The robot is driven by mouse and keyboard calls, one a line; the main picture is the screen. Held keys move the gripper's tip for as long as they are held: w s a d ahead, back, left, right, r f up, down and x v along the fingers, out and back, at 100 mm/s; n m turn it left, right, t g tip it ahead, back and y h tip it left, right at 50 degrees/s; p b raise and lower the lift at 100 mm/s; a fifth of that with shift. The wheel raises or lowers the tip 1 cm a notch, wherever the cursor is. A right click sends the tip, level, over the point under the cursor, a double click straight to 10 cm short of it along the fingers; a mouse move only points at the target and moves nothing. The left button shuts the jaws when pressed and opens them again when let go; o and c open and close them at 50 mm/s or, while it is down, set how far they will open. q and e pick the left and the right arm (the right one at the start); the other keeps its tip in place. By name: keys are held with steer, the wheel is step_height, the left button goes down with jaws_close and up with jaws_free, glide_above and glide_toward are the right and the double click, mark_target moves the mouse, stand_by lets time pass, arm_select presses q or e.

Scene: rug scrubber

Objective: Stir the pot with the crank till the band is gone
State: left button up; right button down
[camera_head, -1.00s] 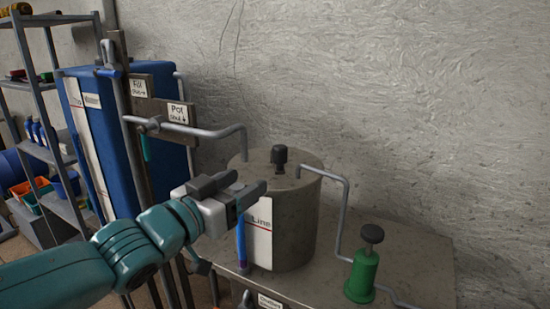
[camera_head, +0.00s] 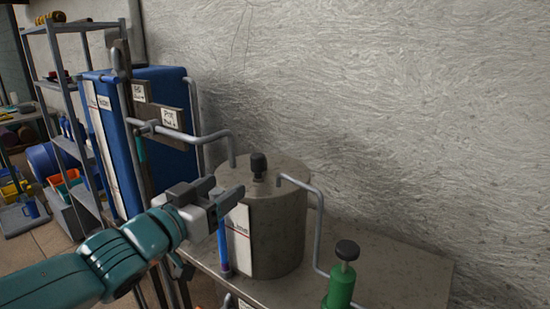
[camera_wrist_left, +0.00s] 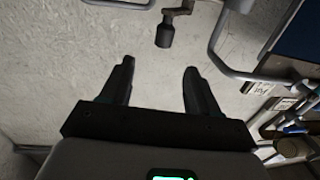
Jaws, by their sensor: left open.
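The grey metal pot (camera_head: 282,235) stands on a bench. The crank's black knob (camera_head: 259,163) rises upright above its lid; knob and crank arm also show at the top of the left wrist view (camera_wrist_left: 165,34). A white strip with a red line (camera_head: 239,243) is on the pot's front. A thin blue tube (camera_head: 222,246), purple lower down, stands beside the strip; I cannot make out a separate band. My left gripper (camera_head: 222,191) is open and empty, in front of the pot's upper left side, apart from the knob. My right gripper is out of view.
Bent pipes (camera_head: 318,225) run at the pot's sides. A green pump with a black knob (camera_head: 342,282) stands at the front right. A blue tank (camera_head: 165,140) and a shelf rack (camera_head: 72,110) stand left. The bench right of the pot is mostly clear.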

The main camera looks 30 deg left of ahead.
mark_target(263, 174)
arm_select(q)
steer(key=w, duration=0.5)
steer(key=w+a+p, duration=0.1)
steer(key=w, duration=1)
steer(key=shift+a+p, duration=0.15)
steer(key=shift+p, duration=0.25)
steer(key=shift+s, duration=0.1)
jaws_close()
